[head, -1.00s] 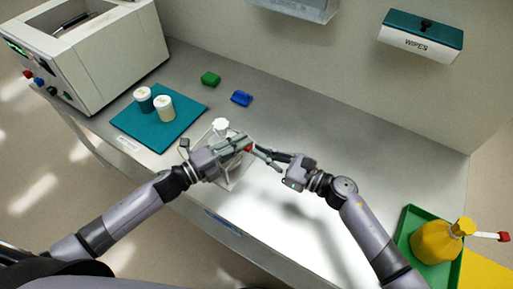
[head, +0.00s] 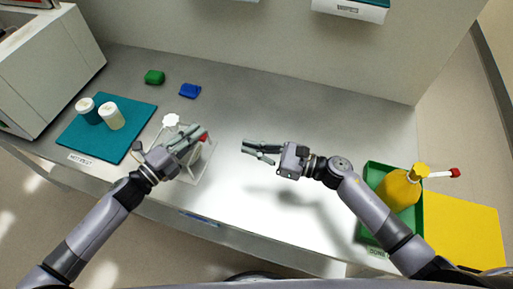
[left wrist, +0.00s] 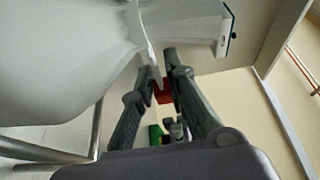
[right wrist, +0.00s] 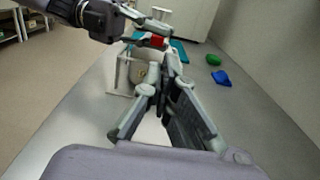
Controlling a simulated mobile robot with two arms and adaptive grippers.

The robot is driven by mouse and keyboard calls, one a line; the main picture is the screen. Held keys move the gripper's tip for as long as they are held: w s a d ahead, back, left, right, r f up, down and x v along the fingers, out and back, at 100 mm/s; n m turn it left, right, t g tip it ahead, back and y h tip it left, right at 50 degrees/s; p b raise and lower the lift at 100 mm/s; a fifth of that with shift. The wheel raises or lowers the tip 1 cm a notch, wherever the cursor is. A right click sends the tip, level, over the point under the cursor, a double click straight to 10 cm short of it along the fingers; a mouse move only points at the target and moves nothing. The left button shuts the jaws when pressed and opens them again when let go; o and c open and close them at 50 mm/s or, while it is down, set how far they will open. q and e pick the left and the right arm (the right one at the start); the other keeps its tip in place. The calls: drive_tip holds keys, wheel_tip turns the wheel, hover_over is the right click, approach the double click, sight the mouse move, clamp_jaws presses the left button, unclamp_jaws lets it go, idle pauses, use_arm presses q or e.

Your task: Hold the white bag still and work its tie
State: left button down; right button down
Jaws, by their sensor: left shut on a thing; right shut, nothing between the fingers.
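The white bag (head: 171,120) stands in a pale frame (head: 207,165) near the table's front edge, its gathered top showing and its body partly hidden by my left gripper. It fills the left of the left wrist view (left wrist: 60,60). My left gripper (head: 197,136) is shut on the tie, whose red end (head: 204,137) shows at its fingertips. In the left wrist view a white strip runs down to the red end (left wrist: 164,92) between the fingers. My right gripper (head: 252,150) is shut and empty, to the right of the bag and apart from it.
A teal mat (head: 85,145) with two jars lies left. The middle table is clear.

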sight(206, 137)
drive_tip(key=x, duration=0.9)
drive_tip(key=shift+w+a, duration=0.1)
drive_tip(key=shift+a, duration=0.15)
